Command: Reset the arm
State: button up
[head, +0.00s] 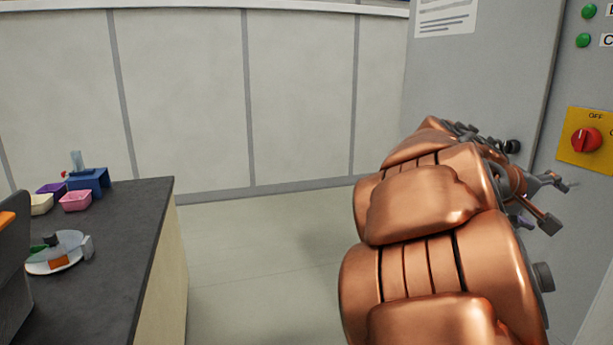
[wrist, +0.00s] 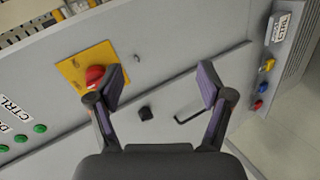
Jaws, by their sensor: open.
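My copper-coloured arm is raised on the right of the head view, in front of a grey cabinet. My gripper (wrist: 160,88) shows in the wrist view with its two fingers spread apart and nothing between them. In the head view my gripper (head: 558,202) is partly hidden behind the arm. It faces the grey cabinet (wrist: 180,55). A red rotary switch (head: 585,139) on a yellow plate is on the cabinet, up and to the right of my gripper. In the wrist view the switch (wrist: 94,76) appears close beside the left finger; I cannot tell whether they touch.
Green buttons (head: 583,40) sit above the switch. The wrist view also shows a black handle (wrist: 190,108) and blue and red buttons (wrist: 262,88). A dark-topped table (head: 110,235) with small bins and a plate stands at left. Open floor (head: 260,250) lies between table and arm.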

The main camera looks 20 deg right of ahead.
jog(key=s+a+f+y+p, duration=0.1)
jog(key=s+a+f+y, duration=0.3)
jog(key=a, duration=0.8)
jog(key=s+a+f+n+g+y+p, duration=0.1)
jog(key=s+a+f+y, duration=0.3)
jog(key=s+a+f, duration=0.4)
jog(key=s+a+f+n+g+y+p, duration=0.1)
jog(key=s+a+f+y, duration=0.4)
jog(key=a+f, duration=0.5)
jog(key=s+a+p, duration=0.1)
jog(key=a, duration=0.6)
jog(key=shift+s+f, duration=0.2)
jog(key=shift+s, duration=0.2)
